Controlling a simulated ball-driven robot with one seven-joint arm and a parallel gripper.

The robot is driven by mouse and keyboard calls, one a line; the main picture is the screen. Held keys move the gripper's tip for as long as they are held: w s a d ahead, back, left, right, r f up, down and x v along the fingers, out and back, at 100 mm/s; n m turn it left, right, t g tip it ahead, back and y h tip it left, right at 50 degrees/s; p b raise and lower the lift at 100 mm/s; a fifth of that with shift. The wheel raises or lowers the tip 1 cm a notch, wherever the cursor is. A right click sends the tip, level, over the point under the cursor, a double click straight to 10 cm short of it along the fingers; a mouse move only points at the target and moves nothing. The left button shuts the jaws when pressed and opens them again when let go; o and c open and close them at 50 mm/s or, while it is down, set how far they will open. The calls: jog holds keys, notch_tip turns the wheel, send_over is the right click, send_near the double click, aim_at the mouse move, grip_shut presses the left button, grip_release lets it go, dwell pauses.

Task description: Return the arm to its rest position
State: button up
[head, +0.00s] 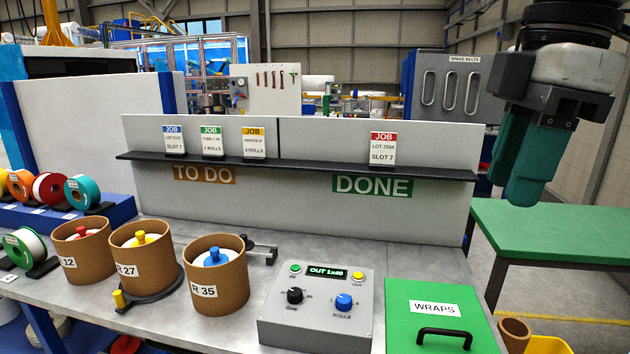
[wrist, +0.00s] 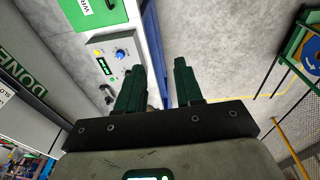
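My gripper (head: 525,165) hangs at the upper right of the head view, fingers pointing down. It is in the air, clear of the bench and the green table behind it. In the wrist view its two dark green fingers (wrist: 158,80) stand apart with a gap between them, and I see nothing held. My arm comes in from the top right corner; most of it is out of view.
The bench carries a control box (head: 318,300), a green WRAPS lid (head: 440,325) and cardboard tubs (head: 215,275). Behind stands a board with a card shelf (head: 300,166). A green table (head: 560,235) is at right. Floor shows beside the bench.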

jog(key=w+a+f+m+t+y, duration=0.1)
jog(key=w+a+f+m+y, duration=0.15)
jog(key=f, duration=0.45)
jog(key=w+a+f+m+t+y, duration=0.1)
jog(key=w+f+t+y, duration=0.15)
jog(key=f, duration=0.45)
jog(key=w+a+f+m+t+y, duration=0.1)
jog(key=w+a+f+m+y, duration=0.1)
jog(key=w+f, duration=0.35)
jog(key=s+f+m, duration=0.4)
jog(key=f, duration=0.8)
jog(key=s+d+f+m+h, duration=0.25)
jog(key=s+f, duration=0.45)
jog(key=f, duration=0.5)
jog(key=s+d+f+m+g+h, duration=0.1)
jog(key=s+d+f+h, duration=0.1)
jog(key=s, duration=0.5)
jog(key=s+d+f+m+g+h, duration=0.1)
jog(key=s+d+f, duration=0.4)
jog(key=s+f, duration=0.2)
jog(key=s+d+f+m+g+h, duration=0.2)
jog(key=s+d+f, duration=0.1)
jog(key=s, duration=0.6)
jog(key=shift+s+d+f+h, duration=0.2)
jog(key=shift+d+f+h, duration=0.15)
jog(key=shift+f, duration=0.5)
